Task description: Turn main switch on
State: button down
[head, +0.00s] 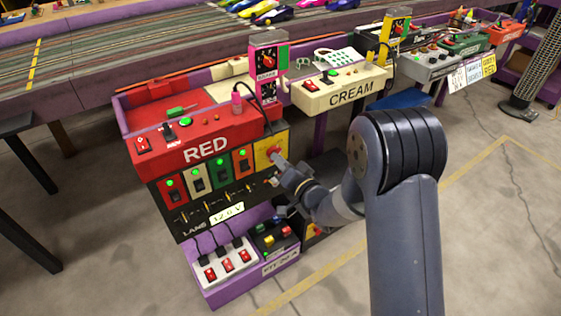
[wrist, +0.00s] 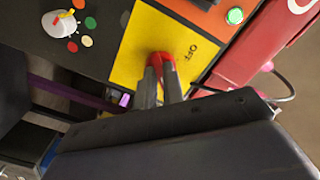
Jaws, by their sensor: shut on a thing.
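The main switch is a red rotary handle on a yellow plate (head: 263,159) at the right end of the red station's front panel. In the wrist view the yellow plate (wrist: 128,66) carries dark lettering that seems to read "OFF" beside the red handle (wrist: 160,60). My gripper (wrist: 161,76) is shut on the red handle, one finger on each side. In the head view my gripper (head: 279,160) reaches the plate from the right and hides part of the handle.
The red station (head: 205,150) has several coloured panels with green lights left of the yellow plate. A white power strip (head: 224,262) with red switches sits on the purple shelf below. The cream station (head: 340,92) stands to the right. A dark cable hangs near the plate.

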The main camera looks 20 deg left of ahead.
jog(key=c, duration=1.5)
grip_release()
jog(key=p+v, duration=0.2)
jog(key=v, duration=0.8)
jog(key=shift+s+d, duration=0.25)
jog(key=shift+s, duration=0.05)
